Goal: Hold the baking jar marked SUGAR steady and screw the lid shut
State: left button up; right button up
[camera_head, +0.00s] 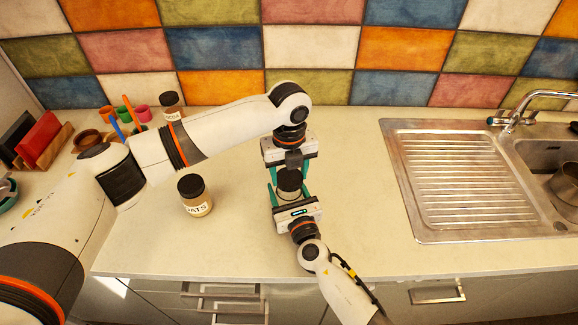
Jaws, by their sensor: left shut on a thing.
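The jar (288,193) stands on the counter between my two grippers, and its SUGAR label is hidden from view. Its dark lid (289,179) is on top of it; whether it sits level or tight is too small to tell. My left gripper (289,172) comes down from above and behind, shut on the lid. My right gripper (289,192) reaches in from the front, with one green finger on each side of the jar's body. I cannot tell whether those fingers touch the glass.
A dark-lidded jar with a label ending in ATS (197,197) stands to the left. Another jar (171,106) is behind my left arm, near colourful utensils (125,115). A metal sink with drainboard (462,180) is at the right. The counter between is clear.

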aim_at(289, 198)
dwell(0.4)
pick_arm(q)
jog(key=shift+f, duration=0.85)
jog(key=shift+f, duration=0.55)
pick_arm(e)
grip_shut()
pick_arm(q)
jog(key=m, duration=1.3)
jog(key=shift+m, duration=0.3)
jog(key=o, duration=0.9)
